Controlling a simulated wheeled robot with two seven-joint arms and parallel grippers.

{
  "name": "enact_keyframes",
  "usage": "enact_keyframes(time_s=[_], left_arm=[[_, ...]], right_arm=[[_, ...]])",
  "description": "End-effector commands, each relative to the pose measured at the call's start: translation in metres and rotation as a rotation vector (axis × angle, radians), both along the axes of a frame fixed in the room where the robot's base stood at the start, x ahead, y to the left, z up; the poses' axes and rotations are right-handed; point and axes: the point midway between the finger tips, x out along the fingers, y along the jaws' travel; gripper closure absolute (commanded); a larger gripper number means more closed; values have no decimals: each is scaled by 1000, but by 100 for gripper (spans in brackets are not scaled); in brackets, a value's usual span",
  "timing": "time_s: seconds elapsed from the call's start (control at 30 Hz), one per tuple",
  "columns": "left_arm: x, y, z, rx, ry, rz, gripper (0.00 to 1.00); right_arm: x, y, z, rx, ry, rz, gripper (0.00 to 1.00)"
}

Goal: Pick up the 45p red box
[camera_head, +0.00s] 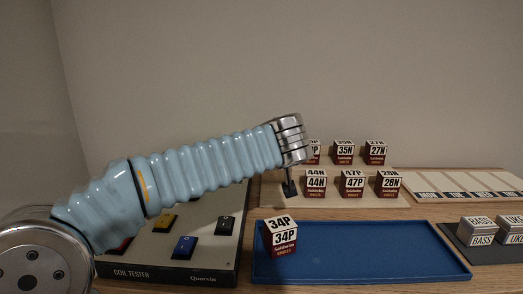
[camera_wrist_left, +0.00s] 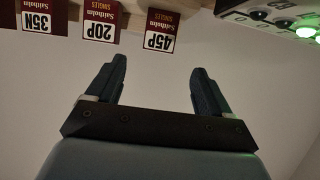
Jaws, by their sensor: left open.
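The 45P red box (camera_wrist_left: 160,27) shows upside down at the top of the left wrist view, with a white label above a dark red band. In the head view I cannot make it out; my left arm covers that part of the back row. My left gripper (camera_wrist_left: 157,72) is open and empty. The box lies beyond the gap between its fingers, apart from them. In the head view the dark fingers of the left gripper (camera_head: 290,187) show just left of the 44N box. My right gripper is in neither view.
The 20P box (camera_wrist_left: 99,27) and 35N box (camera_wrist_left: 42,20) stand beside the 45P box. In front are the 44N (camera_head: 316,184), 47P (camera_head: 353,184) and 28N (camera_head: 388,184) boxes. A 34P box (camera_head: 281,239) sits in the blue tray (camera_head: 380,250), otherwise empty. A coil tester (camera_head: 165,272) stands left.

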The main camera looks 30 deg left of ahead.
Motion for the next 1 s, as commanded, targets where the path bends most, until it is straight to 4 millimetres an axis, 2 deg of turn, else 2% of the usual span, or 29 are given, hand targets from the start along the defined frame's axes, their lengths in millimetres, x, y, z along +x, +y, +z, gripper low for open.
enact_keyframes(time_s=[0.23, 0.47, 0.7, 0.83, 1.0], left_arm=[[41, 26, -19, 0, 4, 2, 19], [58, 38, -27, 0, 2, 1, 19], [89, 56, -35, -2, 5, 3, 19], [98, 61, -42, -1, 4, 1, 19], [100, 62, -43, -1, 2, 1, 19]], right_arm=[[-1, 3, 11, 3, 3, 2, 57], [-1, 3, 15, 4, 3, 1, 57], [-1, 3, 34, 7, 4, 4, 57], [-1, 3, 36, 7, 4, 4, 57], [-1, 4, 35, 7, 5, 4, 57]])
